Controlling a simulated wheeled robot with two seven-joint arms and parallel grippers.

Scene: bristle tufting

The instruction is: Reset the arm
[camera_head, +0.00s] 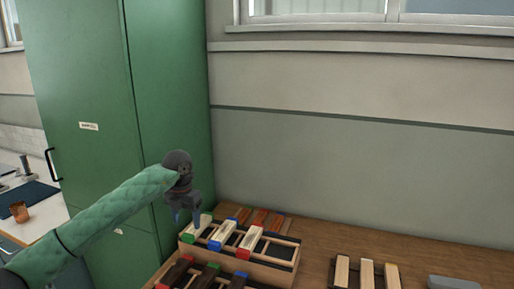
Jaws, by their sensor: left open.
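My left arm comes in from the left in a green quilted sleeve. My left gripper (187,215) points down, open, at the left end of a wooden rack (266,271). One fingertip is close to a light block with a green end (196,230); I cannot tell whether they touch. Nothing is visible between the fingers. My right gripper is not in view.
The rack holds several light, reddish and dark blocks with coloured ends. A second rack with light blocks (366,272) and a grey object (452,283) are at the right. A green cabinet (85,90) stands behind my arm. Bare wooden table (425,257) lies near the wall.

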